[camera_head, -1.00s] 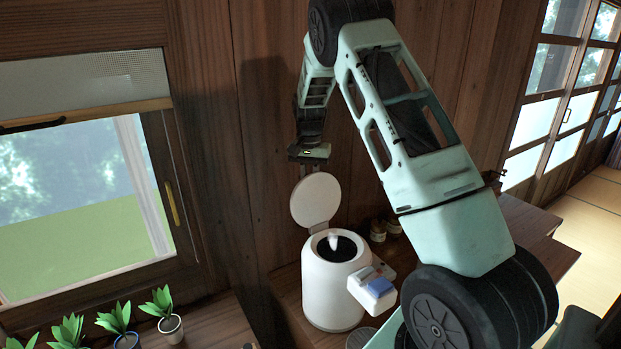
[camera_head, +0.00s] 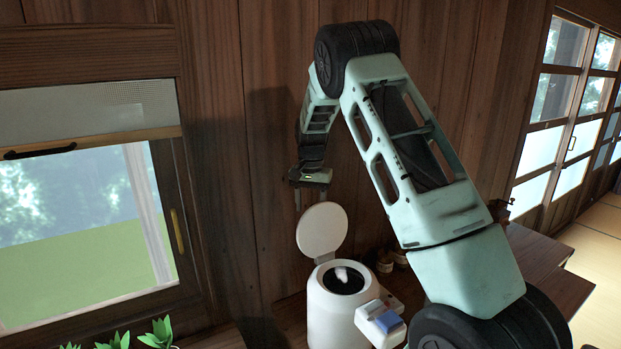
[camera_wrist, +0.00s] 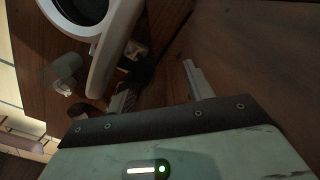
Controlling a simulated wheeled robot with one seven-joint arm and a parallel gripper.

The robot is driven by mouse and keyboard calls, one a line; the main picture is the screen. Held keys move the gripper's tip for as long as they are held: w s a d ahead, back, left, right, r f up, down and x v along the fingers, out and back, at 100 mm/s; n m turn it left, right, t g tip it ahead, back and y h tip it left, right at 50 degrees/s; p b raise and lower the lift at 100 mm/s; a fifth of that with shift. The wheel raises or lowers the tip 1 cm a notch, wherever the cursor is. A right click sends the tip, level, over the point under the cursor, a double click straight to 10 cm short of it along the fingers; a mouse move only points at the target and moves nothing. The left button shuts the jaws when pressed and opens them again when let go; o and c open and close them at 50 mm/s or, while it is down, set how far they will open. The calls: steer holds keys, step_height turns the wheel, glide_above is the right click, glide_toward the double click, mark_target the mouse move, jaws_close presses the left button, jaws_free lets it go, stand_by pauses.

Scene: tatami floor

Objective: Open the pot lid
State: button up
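The white pot (camera_head: 335,312) stands on the wooden counter against the wall. Its round lid (camera_head: 321,229) is hinged up and stands nearly upright at the back. The dark inside shows, with a small white thing in it. My gripper (camera_head: 310,196) hangs just above and behind the raised lid, apart from it as far as I can see. In the wrist view, my gripper (camera_wrist: 160,90) has its two fingers spread with nothing between them. The pot's white rim and dark opening (camera_wrist: 88,8) show at the top left there.
A white unit with a blue part (camera_head: 383,320) sits at the pot's front right. Small jars (camera_head: 390,260) stand behind it. Potted plants (camera_head: 158,333) line the window sill at lower left. The wooden wall is close behind my gripper.

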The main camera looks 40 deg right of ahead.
step_height(320, 180, up, 16)
steer(key=b, duration=0.3)
steer(key=shift+r, duration=0.15)
stand_by(0.4)
